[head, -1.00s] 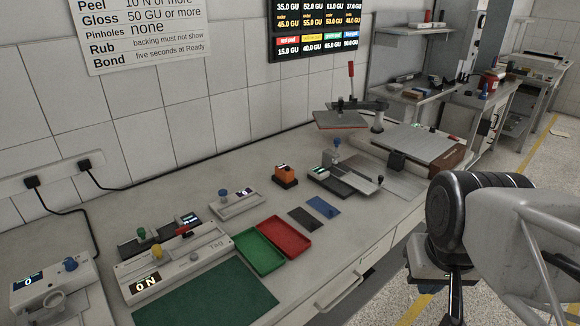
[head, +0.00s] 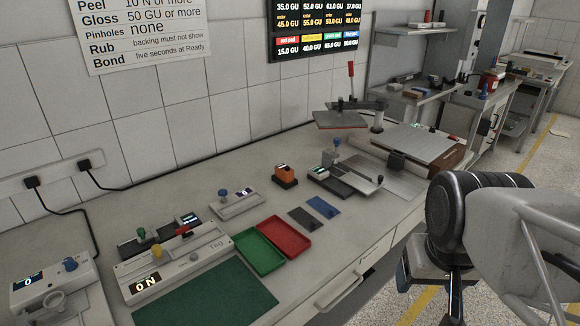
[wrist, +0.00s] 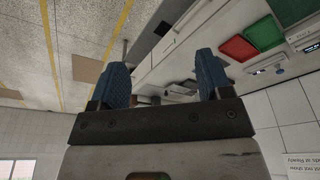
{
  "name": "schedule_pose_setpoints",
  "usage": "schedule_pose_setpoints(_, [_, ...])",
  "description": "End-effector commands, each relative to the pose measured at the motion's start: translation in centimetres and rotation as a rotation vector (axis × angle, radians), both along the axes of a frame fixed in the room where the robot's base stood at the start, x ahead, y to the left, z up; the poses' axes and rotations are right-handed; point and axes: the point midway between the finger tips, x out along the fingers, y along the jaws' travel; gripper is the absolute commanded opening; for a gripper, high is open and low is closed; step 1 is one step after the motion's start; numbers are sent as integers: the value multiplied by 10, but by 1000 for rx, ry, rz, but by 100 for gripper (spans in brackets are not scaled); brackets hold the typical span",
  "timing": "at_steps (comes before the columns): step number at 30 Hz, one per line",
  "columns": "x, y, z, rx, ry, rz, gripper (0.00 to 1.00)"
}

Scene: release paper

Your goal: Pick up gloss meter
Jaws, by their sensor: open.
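A small orange block-shaped instrument with a lit display, which looks like the gloss meter (head: 285,177), stands upright on the bench behind the red and green trays. My gripper (wrist: 162,75) shows in the wrist view with its two blue fingers wide apart and nothing between them. In the head view my arm's end hangs at the right, in front of the bench edge and well apart from the orange instrument. The fingers are not clearly visible there. I cannot make out the orange instrument in the wrist view.
A red tray (head: 284,239) and a green tray (head: 259,252) lie in front of the instrument, with dark and blue panels (head: 322,207) to their right. A grey device (head: 237,204) stands to its left, and a knobbed fixture (head: 345,178) to its right.

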Motion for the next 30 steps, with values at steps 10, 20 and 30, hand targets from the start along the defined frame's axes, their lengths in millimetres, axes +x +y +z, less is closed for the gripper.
schedule_pose_setpoints(10, [1, 0, 1, 0, 0, 1, 77])
schedule_pose_setpoints(20, [32, 5, 15, -4, 11, 37, 77])
schedule_pose_setpoints(30, [108, 18, 40, -16, 38, 123, 77])
